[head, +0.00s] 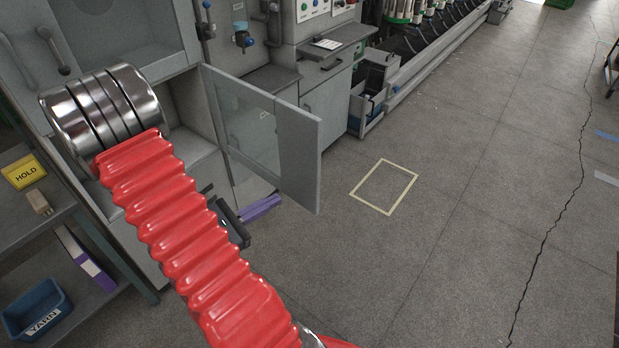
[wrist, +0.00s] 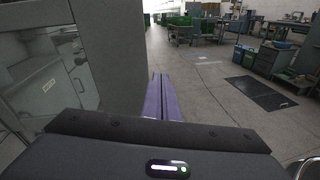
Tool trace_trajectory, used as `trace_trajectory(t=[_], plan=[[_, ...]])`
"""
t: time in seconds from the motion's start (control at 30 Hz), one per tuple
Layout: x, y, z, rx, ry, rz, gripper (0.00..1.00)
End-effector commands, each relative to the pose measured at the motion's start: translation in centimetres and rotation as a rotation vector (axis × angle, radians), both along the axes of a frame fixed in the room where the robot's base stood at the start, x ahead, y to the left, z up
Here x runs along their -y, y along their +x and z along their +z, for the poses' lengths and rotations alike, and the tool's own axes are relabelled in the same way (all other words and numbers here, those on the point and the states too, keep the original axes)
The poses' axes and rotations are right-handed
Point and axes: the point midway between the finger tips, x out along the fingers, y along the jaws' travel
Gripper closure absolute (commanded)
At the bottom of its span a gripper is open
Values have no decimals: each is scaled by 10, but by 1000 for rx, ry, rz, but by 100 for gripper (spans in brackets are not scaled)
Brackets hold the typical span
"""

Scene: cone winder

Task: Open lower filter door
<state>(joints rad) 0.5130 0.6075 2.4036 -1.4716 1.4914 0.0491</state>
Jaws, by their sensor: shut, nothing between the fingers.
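The lower filter door (head: 298,150) is a grey framed door with a clear pane. In the head view it stands swung well out from the grey cabinet (head: 185,110), with the lower opening exposed behind it. In the wrist view the door's grey panel (wrist: 108,50) stands close at the left. My gripper (head: 264,206) has purple fingers and shows by the door's lower edge. The fingers are shut and empty in the wrist view (wrist: 157,97). I cannot tell whether they touch the door. My red-sleeved arm hides part of the cabinet front.
A shelf unit with a yellow HOLD sign (head: 24,172) and a blue bin (head: 38,308) stands at the left. A grey bench (head: 335,52) and blue drawer (head: 366,108) lie beyond the door. The floor at the right is open, with a yellow marked square (head: 384,187).

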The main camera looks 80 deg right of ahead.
Motion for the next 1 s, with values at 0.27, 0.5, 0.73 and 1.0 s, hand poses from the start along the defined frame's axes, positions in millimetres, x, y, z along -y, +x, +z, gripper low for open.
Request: trace_trajectory(t=[0.27,0.5,0.73,1.0], plan=[[26,-3,-38,-170,11,111,100],[31,-3,-47,-203,13,142,100],[31,-3,-47,-202,13,140,100],[39,-8,-46,-201,13,137,100]])
